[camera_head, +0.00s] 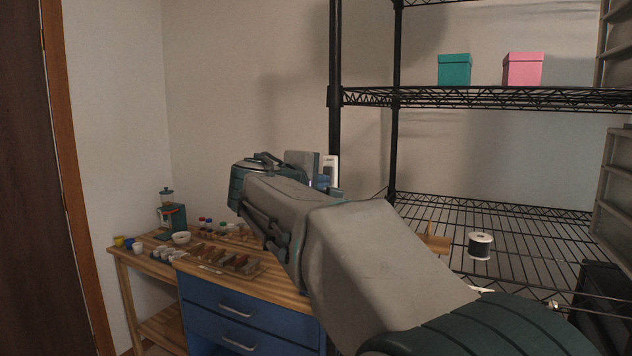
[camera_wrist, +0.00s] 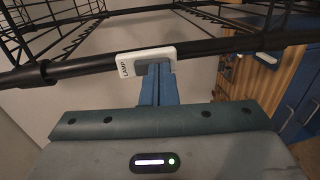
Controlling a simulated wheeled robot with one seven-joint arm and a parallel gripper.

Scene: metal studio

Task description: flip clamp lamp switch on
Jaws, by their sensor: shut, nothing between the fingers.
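A white lamp switch plate (camera_wrist: 165,54) with a grey rocker and a label reading roughly "LAMP" is mounted on a black shelf post in the wrist view. It also shows in the head view (camera_head: 331,161), just beyond my arm. My gripper (camera_wrist: 157,70) has its blue fingers closed together with nothing between them. The fingertips are right at the rocker's lower edge in the wrist view; whether they touch it I cannot tell. In the head view my arm hides the lower part of the switch. I cannot make out the clamp lamp itself.
A black wire shelf (camera_head: 470,97) stands on the right, with a teal box (camera_head: 454,69) and a pink box (camera_head: 522,69). A black spool (camera_head: 480,246) sits on the lower shelf. A wooden bench with blue drawers (camera_head: 240,318) and small items stands at left.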

